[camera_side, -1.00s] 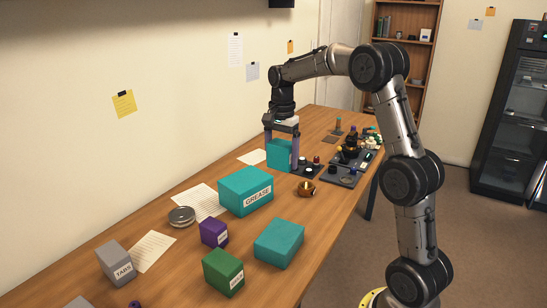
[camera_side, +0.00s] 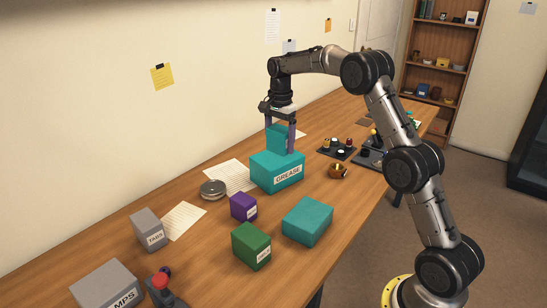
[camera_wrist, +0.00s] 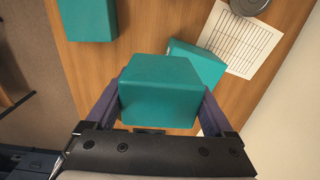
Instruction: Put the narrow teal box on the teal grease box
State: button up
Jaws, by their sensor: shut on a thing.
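The narrow teal box (camera_side: 275,138) is upright between the fingers of my gripper (camera_side: 280,143), which is shut on it. In the wrist view the held narrow teal box (camera_wrist: 160,92) fills the middle, with a finger on each side. The teal grease box (camera_side: 270,172), labelled GREASE, sits on the table. In the side view the held box overlaps its top rear part; I cannot tell whether they touch. In the wrist view the grease box (camera_wrist: 205,65) shows partly behind the held box, toward the upper right.
Another teal box (camera_side: 307,222), a purple box (camera_side: 242,207), a green box (camera_side: 250,246) and a grey TABS box (camera_side: 147,230) stand nearer on the wooden table. A round metal tin (camera_side: 212,189) lies by a paper sheet. Dark trays with small parts (camera_side: 338,149) lie beyond.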

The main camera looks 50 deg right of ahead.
aim_at(273, 166)
jog(key=w+f, duration=0.1)
jog(key=f, duration=0.1)
jog(key=w+d+f, duration=0.1)
jog(key=w+f, duration=0.1)
jog(key=shift+w+d, duration=0.1)
jog(key=shift+w+f, duration=0.15)
jog(key=shift+f, duration=1.6)
jog(key=shift+f, duration=0.15)
jog(key=o, duration=1.3)
notch_tip(273, 166, up, 12)
jog(key=shift+r, duration=0.2)
